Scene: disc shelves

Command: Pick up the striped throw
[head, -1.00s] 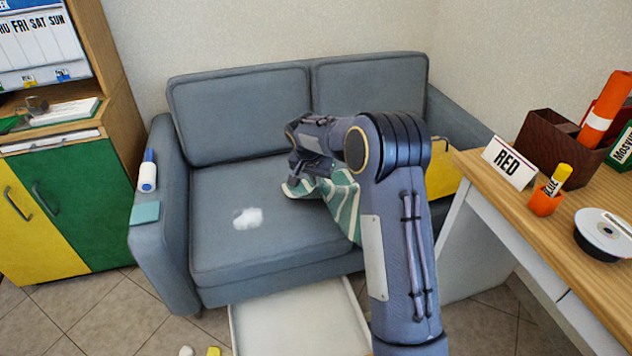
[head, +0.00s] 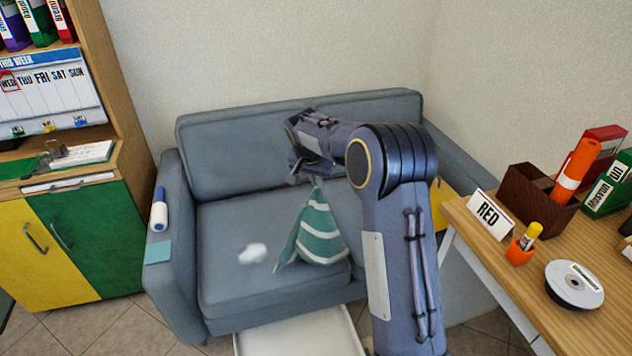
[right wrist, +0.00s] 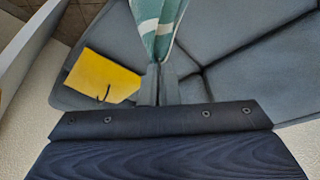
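The striped throw (head: 316,234) is green and white and hangs in a cone from my right gripper (head: 308,176), in front of the sofa's backrest. Its lower edge is close to the seat; I cannot tell whether it touches. In the right wrist view the throw (right wrist: 157,28) is gathered to a point between the fingertips of my right gripper (right wrist: 158,72), which is shut on it. My left gripper is not in view.
The grey sofa (head: 225,240) has a white tuft (head: 252,254) on its seat. A white and blue bottle (head: 159,210) and a teal pad (head: 158,252) lie on its left arm. A wooden desk (head: 480,235) with several items stands at right, a cabinet (head: 75,240) at left.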

